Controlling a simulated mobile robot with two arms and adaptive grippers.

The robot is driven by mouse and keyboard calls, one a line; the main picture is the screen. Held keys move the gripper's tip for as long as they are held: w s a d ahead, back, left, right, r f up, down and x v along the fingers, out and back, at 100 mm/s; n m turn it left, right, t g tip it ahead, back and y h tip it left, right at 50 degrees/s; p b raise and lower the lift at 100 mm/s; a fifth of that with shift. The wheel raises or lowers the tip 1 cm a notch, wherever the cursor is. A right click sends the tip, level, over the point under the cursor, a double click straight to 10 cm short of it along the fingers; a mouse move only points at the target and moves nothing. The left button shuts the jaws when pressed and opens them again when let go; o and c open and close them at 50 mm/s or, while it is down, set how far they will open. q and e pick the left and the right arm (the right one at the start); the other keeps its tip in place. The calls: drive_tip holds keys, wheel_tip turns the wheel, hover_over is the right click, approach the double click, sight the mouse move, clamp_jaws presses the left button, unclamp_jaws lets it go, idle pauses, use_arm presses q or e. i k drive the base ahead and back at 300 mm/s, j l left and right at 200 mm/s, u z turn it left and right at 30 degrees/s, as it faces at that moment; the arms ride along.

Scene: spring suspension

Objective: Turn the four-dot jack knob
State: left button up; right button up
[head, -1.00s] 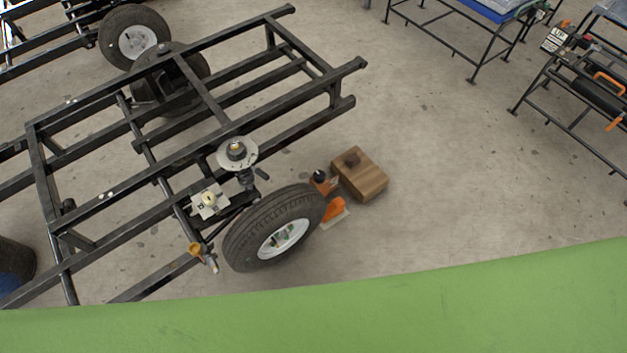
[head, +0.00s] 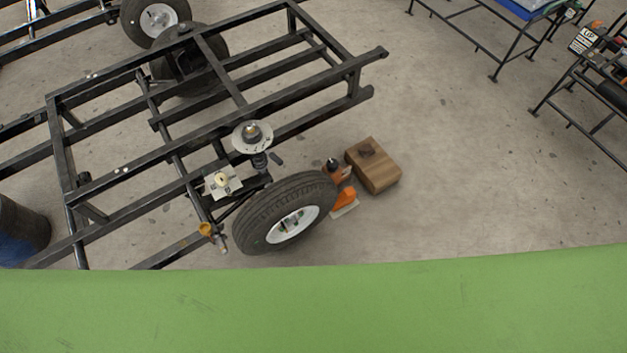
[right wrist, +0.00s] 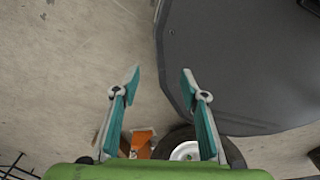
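An orange jack (head: 345,195) stands on the floor at the right side of the trailer wheel, with a black knob (head: 333,164) at its top. A white plate with a pale knob (head: 222,181) and a brass-coloured knob (head: 206,229) sit on the frame left of the wheel. Dot marks are too small to read on any of them. My right gripper (right wrist: 161,78) is open and empty, with teal-lined fingers; beyond it the orange jack (right wrist: 141,143) shows partly between the fingers, apart from them. My left gripper is in neither view.
The wheel (head: 285,215) hangs on a black trailer frame (head: 250,97). A wooden block (head: 376,168) lies just right of the jack. A dark cylinder (head: 22,215) stands at the left; black metal stands are at upper right. The floor right of the block is open.

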sight(332, 166)
drive_tip(key=i+l+u, duration=0.15)
drive_tip(key=l, duration=0.25)
drive_tip(key=i+l+u, duration=0.1)
drive_tip(key=l, duration=0.35)
drive_tip(key=i+l+u, duration=0.15)
drive_tip(key=l, duration=0.3)
drive_tip(key=i+l+u, duration=0.15)
drive_tip(key=l, duration=0.3)
drive_tip(key=l+u, duration=0.9)
drive_tip(key=l, duration=0.25)
drive_tip(key=k+l+u, duration=0.1)
drive_tip(key=l+u, duration=0.35)
drive_tip(key=l, duration=0.1)
